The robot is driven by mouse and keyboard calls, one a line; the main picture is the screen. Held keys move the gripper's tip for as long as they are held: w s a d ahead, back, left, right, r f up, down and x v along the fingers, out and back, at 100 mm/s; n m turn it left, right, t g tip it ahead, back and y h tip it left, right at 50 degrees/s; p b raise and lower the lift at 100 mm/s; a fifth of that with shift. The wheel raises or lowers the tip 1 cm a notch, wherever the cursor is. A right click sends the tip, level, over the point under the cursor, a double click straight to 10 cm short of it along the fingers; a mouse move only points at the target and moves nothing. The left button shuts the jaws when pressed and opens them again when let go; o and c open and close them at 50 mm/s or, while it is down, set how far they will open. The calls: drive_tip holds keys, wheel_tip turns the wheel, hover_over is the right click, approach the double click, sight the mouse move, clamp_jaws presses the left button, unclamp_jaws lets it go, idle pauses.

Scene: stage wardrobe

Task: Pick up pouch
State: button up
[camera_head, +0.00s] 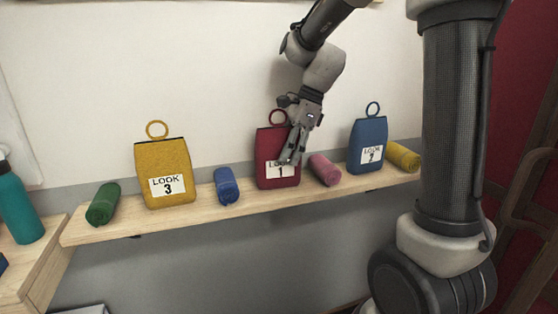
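Three pouches stand upright on a wooden shelf, each with a ring on top and a white label. The yellow pouch (163,157) reads LOOK 3 and is at the left. The red pouch (265,150) reads LOOK 1 and is in the middle. The blue pouch (368,138) reads LOOK 2 and is at the right. My gripper (290,160) points down in front of the red pouch and hides part of its right side and label. Whether it touches the pouch, and whether its fingers are apart, I cannot tell.
A teal bottle (18,207) stands at the far left. A wall is close behind the shelf.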

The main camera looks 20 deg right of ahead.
sight(284, 139)
drive_tip(key=c, duration=0.5)
drive_tip(key=shift+s+r, duration=0.2)
drive_tip(key=shift+r, duration=0.35)
drive_tip(key=r, duration=0.4)
drive_tip(key=s+r, duration=0.1)
drive_tip(key=r, duration=0.1)
drive_tip(key=s, duration=1.8)
drive_tip(key=shift+s, duration=0.35)
